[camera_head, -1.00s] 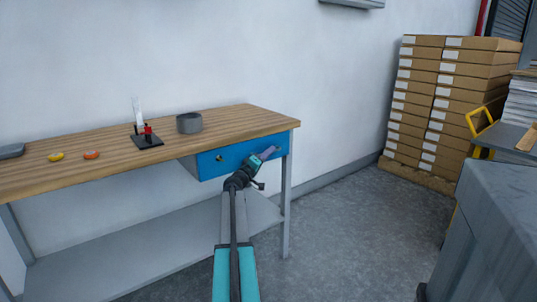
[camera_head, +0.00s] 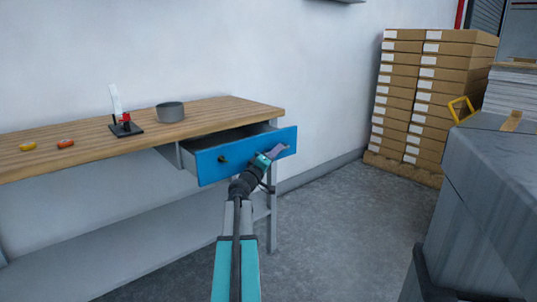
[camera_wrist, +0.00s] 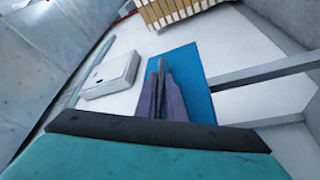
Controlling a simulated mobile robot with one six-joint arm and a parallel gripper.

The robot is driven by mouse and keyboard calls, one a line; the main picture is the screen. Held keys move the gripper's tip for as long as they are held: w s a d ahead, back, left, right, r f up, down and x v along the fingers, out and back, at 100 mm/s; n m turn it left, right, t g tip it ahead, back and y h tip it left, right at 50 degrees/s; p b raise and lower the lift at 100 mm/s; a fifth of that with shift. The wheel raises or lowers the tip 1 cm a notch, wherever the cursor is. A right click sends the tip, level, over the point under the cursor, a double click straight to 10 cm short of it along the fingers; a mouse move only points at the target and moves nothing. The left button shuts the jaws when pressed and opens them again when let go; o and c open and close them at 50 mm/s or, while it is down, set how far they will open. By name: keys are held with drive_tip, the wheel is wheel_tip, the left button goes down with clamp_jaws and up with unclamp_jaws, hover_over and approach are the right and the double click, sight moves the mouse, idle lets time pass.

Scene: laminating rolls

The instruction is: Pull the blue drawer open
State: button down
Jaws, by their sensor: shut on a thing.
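The blue drawer (camera_head: 240,158) under the wooden workbench is partly open in the head view, its front standing out from the bench and its grey inside showing. A dark round knob (camera_head: 223,159) is on the left of its front. My gripper (camera_head: 279,151) is at the right part of the drawer front, shut; what it grips there is hidden by the fingers. In the wrist view the blue front (camera_wrist: 190,75) lies beyond my gripper (camera_wrist: 158,68), whose fingers are close together against it.
On the bench (camera_head: 90,141) stand a grey round bowl (camera_head: 170,111), a small black stand with a red part (camera_head: 125,125), and yellow and orange items. Stacked boxes (camera_head: 425,100) stand at the back right. A grey cabinet (camera_head: 480,200) is at the right. Floor between is clear.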

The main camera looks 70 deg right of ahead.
drive_tip(key=s+a+b, duration=0.4)
drive_tip(key=s+a, duration=0.3)
drive_tip(key=s, duration=0.3)
drive_tip(key=shift+s, duration=0.35)
drive_tip(key=c, duration=2.1)
unclamp_jaws()
drive_tip(key=shift+a, duration=0.1)
